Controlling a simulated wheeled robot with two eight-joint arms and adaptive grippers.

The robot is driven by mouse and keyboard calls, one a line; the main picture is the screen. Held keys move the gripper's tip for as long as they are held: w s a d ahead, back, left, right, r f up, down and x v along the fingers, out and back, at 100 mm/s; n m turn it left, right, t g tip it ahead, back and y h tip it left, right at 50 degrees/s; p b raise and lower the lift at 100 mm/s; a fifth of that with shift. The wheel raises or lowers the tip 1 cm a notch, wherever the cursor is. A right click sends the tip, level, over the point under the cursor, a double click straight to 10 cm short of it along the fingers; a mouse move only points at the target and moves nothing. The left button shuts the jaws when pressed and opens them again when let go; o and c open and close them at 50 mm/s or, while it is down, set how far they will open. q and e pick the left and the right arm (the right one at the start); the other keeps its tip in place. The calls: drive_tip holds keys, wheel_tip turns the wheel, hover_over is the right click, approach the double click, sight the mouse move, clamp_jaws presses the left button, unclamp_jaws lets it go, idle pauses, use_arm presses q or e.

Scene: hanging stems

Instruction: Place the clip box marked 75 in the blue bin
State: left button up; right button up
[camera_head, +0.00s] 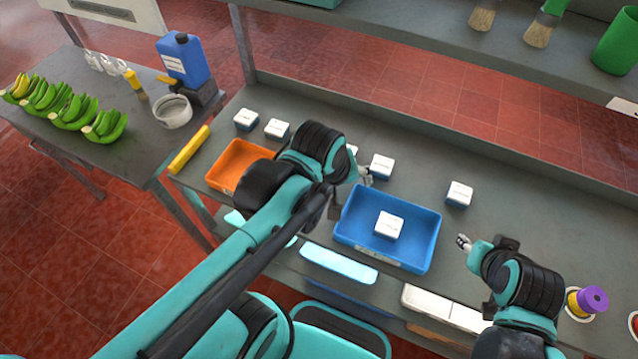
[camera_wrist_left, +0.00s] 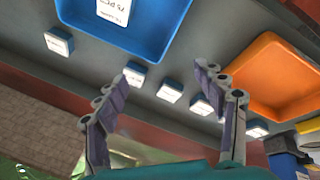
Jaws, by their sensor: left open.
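The blue bin (camera_head: 432,222) stands on the grey bench, with one white-topped clip box (camera_head: 389,224) inside it. In the left wrist view this box (camera_wrist_left: 115,9) carries a label that seems to read 75 PCS, and it lies in the blue bin (camera_wrist_left: 165,40). My left gripper (camera_head: 364,176) is just past the bin's far left corner, partly hidden by its own arm. In the left wrist view the left gripper (camera_wrist_left: 155,84) has its fingers wide apart with nothing between them. My right gripper (camera_head: 463,242) is right of the bin, apart from it; its jaw state is unclear.
More clip boxes stand behind the bins, including one at right (camera_head: 459,194), one behind the blue bin (camera_head: 381,166) and two at left (camera_head: 246,119). An orange bin (camera_head: 228,165) is partly behind my left arm. Spools (camera_head: 592,299) lie far right.

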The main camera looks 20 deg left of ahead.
use_arm(q)
drive_tip(key=a+m+t, duration=0.1)
drive_tip(key=m, duration=0.1)
drive_tip(key=s+a+m+t, duration=0.1)
drive_tip(key=a+m, duration=0.1)
drive_tip(key=s+a+m+y, duration=0.1)
drive_tip(key=a+m, duration=0.1)
drive_tip(key=m, duration=0.1)
drive_tip(key=shift+s+a+f+t, duration=0.15)
drive_tip(key=shift+a+t, duration=0.1)
drive_tip(key=shift+t, duration=0.15)
wheel_tip(320, 180, down, 4)
drive_tip(key=b, duration=0.4)
drive_tip(key=shift+f, duration=0.2)
